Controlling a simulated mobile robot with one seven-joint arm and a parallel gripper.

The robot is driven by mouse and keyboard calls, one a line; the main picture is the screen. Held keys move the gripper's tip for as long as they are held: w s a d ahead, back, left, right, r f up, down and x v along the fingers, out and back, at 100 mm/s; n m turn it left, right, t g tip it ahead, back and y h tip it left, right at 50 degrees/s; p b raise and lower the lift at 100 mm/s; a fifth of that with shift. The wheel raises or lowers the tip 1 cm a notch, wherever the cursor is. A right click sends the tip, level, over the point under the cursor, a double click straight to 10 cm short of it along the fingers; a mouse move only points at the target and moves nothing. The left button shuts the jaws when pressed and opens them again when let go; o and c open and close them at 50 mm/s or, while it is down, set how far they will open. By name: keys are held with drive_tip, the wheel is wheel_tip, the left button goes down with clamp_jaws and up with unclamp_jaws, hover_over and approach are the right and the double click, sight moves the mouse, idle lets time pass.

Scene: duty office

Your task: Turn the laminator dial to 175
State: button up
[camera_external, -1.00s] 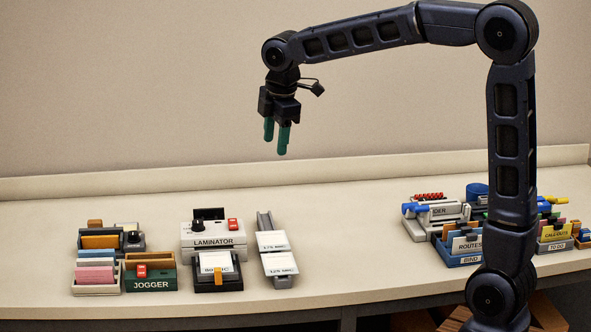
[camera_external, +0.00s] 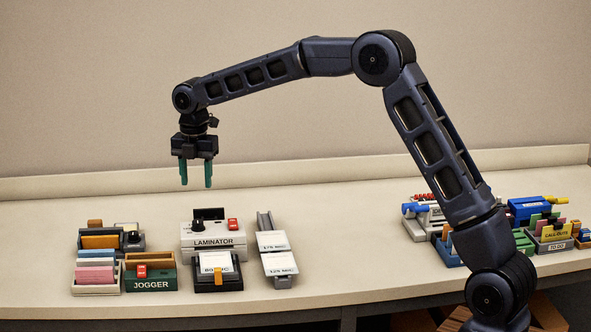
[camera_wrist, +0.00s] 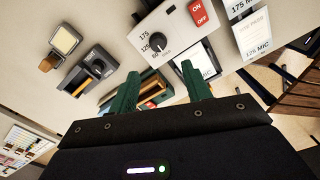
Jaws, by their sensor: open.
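The laminator (camera_external: 225,240) is a white box labelled LAMINATOR on the counter, with a black slot part on top. Its black dial (camera_external: 198,225) is at the left of its top and a red switch at the right. In the wrist view the dial (camera_wrist: 158,42) has the marks 175, 125 and 80 around it; its pointer is too small to read surely. My gripper (camera_external: 196,186) is open and empty, high above the laminator's left side, apart from the dial. Its green fingers (camera_wrist: 160,86) point down and show in the wrist view below the dial.
The red ON/OFF switch (camera_wrist: 202,13) is beside the dial. A black tray (camera_external: 216,286) with a white card stands in front. A grey rack of white cards (camera_external: 277,255) is at right; the green jogger (camera_external: 152,279) is front left. Several organisers stand far right.

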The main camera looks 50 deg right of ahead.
sight(198, 221)
drive_tip(key=f, duration=1.1)
drive_tip(key=shift+w+f, duration=0.1)
drive_tip(key=shift+w, duration=0.1)
drive_tip(key=c, duration=1)
